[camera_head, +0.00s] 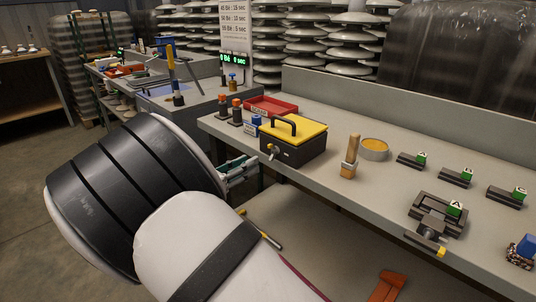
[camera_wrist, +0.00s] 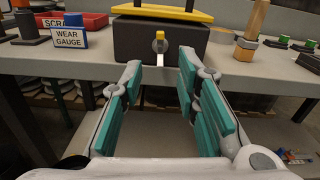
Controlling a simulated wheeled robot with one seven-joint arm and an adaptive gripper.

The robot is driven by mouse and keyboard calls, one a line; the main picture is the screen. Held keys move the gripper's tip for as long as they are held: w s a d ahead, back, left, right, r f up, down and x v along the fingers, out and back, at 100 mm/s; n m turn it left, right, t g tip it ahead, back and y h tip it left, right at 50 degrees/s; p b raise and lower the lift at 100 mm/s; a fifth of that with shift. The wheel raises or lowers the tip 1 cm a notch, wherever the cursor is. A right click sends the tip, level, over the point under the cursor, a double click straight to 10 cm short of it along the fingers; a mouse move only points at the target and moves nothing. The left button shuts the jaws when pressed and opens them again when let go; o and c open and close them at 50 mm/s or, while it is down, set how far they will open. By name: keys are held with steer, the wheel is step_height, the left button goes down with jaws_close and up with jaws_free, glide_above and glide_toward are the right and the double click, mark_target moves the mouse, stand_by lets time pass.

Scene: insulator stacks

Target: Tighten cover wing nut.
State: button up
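The dark box (camera_head: 297,155) with a yellow lid (camera_head: 300,127) and black handle stands near the front edge of the grey bench. In the wrist view, the box (camera_wrist: 135,40) is straight ahead. A small metal wing nut (camera_wrist: 159,46) with a yellow part sits on its front face, and it shows small in the head view (camera_head: 272,151). My gripper (camera_wrist: 160,68) is open and empty, its teal-padded fingers on either side of the wing nut's line and short of it. In the head view, my gripper (camera_head: 250,165) is left of the box, partly hidden by my arm.
A blue-and-white wear gauge block (camera_wrist: 70,32) and a red scrap tray (camera_head: 270,106) are left of the box. A wooden-handled brush (camera_head: 350,158), a round tin (camera_head: 374,149) and a clamp fixture (camera_head: 438,215) are to its right. The bench edge (camera_wrist: 80,70) lies below the box.

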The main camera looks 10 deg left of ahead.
mark_target(269, 152)
steer(key=b+x, duration=0.1)
steer(key=x, duration=0.7)
steer(key=shift+w+d+b, duration=0.2)
steer(key=shift+b, duration=0.1)
steer(key=shift+c, duration=0.5)
jaws_close()
